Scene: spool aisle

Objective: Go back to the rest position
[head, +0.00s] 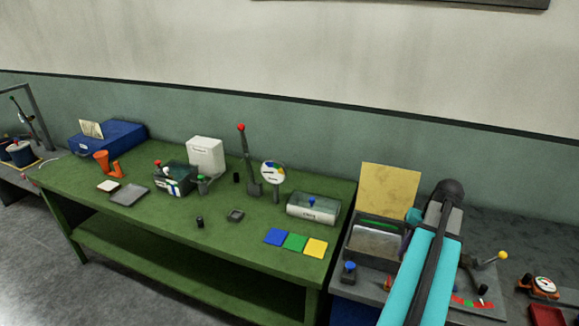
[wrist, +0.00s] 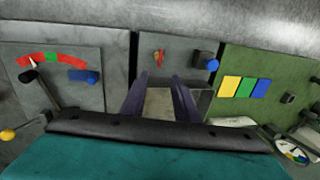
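My gripper (wrist: 158,82) shows in the wrist view as two dark purple fingers standing apart, with nothing held between them. A pale beige surface (wrist: 159,103) shows behind the gap between the fingers. In the head view my teal arm reaches over the grey bench at the right and hides most of the gripper. The grey bench (head: 362,292) lies beneath the arm, and an open grey box (head: 352,245) with a yellow board (head: 388,196) behind it stands just left of the arm.
A green table (head: 160,214) holds a white box (head: 205,156), a lever with a red knob (head: 247,160), a dial gauge (head: 273,173) and blue, green and yellow squares (head: 296,242). A blue knob (head: 348,271) and a yellow-knobbed lever (head: 490,260) flank my arm. A wall stands behind.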

